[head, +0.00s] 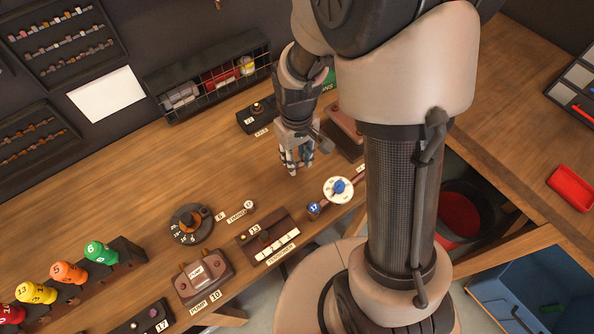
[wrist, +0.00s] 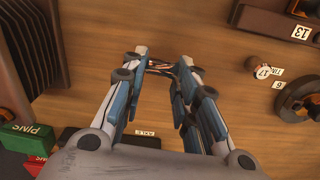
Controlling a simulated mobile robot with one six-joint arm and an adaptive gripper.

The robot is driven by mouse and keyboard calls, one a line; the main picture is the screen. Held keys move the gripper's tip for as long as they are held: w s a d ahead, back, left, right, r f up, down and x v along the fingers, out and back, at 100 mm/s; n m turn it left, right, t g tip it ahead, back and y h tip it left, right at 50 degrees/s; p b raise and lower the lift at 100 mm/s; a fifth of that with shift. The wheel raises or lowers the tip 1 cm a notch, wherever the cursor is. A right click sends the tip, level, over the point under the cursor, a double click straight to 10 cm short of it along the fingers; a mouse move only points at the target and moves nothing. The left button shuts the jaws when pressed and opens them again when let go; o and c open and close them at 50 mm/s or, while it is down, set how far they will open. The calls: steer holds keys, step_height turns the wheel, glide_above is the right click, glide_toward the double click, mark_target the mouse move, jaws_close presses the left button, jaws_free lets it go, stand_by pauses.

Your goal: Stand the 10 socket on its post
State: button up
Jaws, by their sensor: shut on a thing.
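My gripper (head: 297,166) points down above the wooden bench, left of my arm's column. In the wrist view its two fingers (wrist: 157,72) stand apart at the sides, with thin dark and coppery shapes between the tips. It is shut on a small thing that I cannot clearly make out. I cannot identify the 10 socket by its look. A card marked 10 (head: 215,296) lies at the front of the brown pump block (head: 204,275). No post can be told for certain as that of the 10 socket.
Numbered coloured pieces stand on a dark stepped rack (head: 128,249) at lower left. A dark round dial (head: 190,224), a tensioner block (head: 270,238) and a white disc (head: 338,190) stand near the front edge. A wire basket (head: 208,78) is at the back.

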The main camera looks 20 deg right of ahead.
mark_target(297, 177)
steer(key=shift+f+b, duration=0.7)
steer(key=shift+f, duration=2.4)
steer(key=shift+f, duration=0.2)
steer(key=o, duration=1.1)
steer(key=shift+c, duration=0.2)
steer(key=shift+r, duration=0.15)
